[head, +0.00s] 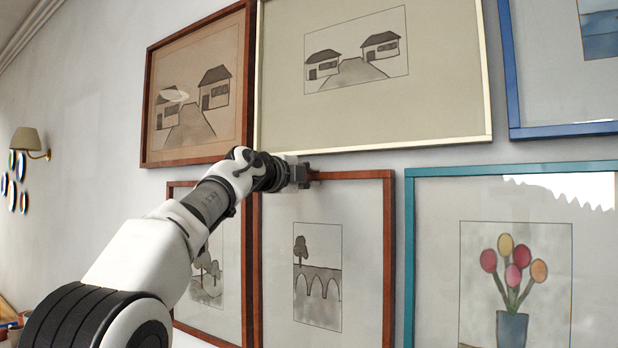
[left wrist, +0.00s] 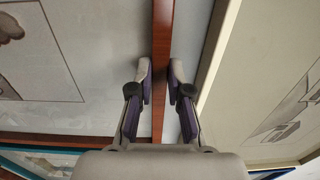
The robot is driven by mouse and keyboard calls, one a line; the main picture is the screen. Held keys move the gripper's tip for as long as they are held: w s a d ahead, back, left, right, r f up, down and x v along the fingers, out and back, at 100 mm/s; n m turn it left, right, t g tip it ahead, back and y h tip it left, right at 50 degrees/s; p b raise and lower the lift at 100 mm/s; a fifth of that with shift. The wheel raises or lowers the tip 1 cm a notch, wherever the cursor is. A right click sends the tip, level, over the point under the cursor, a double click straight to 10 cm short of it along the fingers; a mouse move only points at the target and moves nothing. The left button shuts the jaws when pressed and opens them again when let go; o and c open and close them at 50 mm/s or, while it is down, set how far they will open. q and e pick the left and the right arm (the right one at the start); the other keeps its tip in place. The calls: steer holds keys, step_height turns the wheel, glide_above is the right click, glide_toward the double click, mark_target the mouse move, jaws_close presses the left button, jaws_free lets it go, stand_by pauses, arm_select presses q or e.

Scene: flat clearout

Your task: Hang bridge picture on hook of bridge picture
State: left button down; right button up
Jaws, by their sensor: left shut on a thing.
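The bridge picture (head: 318,285) shows a tree and an arched bridge in a red-brown wooden frame. It is upright at the wall, in the lower row. My left gripper (head: 304,175) is shut on the top bar of its frame. In the left wrist view the two fingers of my left gripper (left wrist: 159,78) lie on either side of the red-brown bar of the bridge picture (left wrist: 161,30). The hook of the bridge picture is not visible. I cannot tell whether the picture touches the wall. My right gripper is not in view.
A cream-framed house picture (head: 430,105) hangs just above. A brown-framed house picture (head: 200,85) is at upper left, with a tree picture (head: 205,285) below it. A teal-framed tulip picture (head: 440,220) is close on the right. A wall lamp (head: 27,140) is far left.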

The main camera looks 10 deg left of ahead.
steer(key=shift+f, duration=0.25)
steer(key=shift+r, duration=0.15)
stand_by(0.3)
